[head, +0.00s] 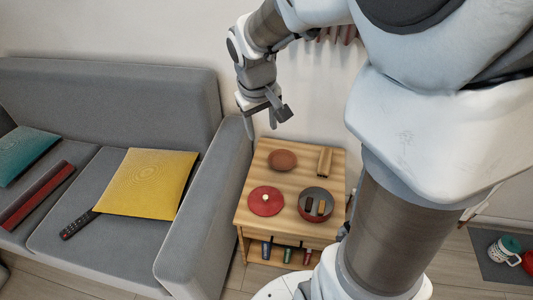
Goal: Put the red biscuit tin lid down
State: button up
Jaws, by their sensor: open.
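The red biscuit tin lid (265,201), round with a small pale knob, lies on the front left of the small wooden side table (279,228). The round tin (316,191), dark inside with a reddish side, stands open to the right of the lid and holds brown and dark bar-shaped pieces. My gripper (262,127) is open and empty, above and behind the lid, over the table's back left edge near the sofa arm. It touches nothing that I can see.
A brown round dish (282,160) and a tan block-like object (325,160) stand at the table's back. Several small items sit on the shelf below. The grey sofa (196,245) stands close on the left, with a yellow cushion (148,183) and a remote (78,224).

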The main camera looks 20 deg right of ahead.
jog(key=s+a+r+t+y, duration=0.1)
jog(key=s+a+r, duration=0.15)
jog(key=s, duration=0.35)
jog(key=s+a+r+m+t, duration=0.1)
jog(key=s+r, duration=0.2)
jog(key=s, duration=0.2)
jog(key=s+a+r+t+y, duration=0.1)
jog(key=s+a+r, duration=0.1)
jog(key=s, duration=0.4)
notch_tip(320, 180, up, 18)
jog(key=p, duration=1.7)
jog(key=shift+w+f, duration=0.15)
jog(key=shift+w, duration=0.1)
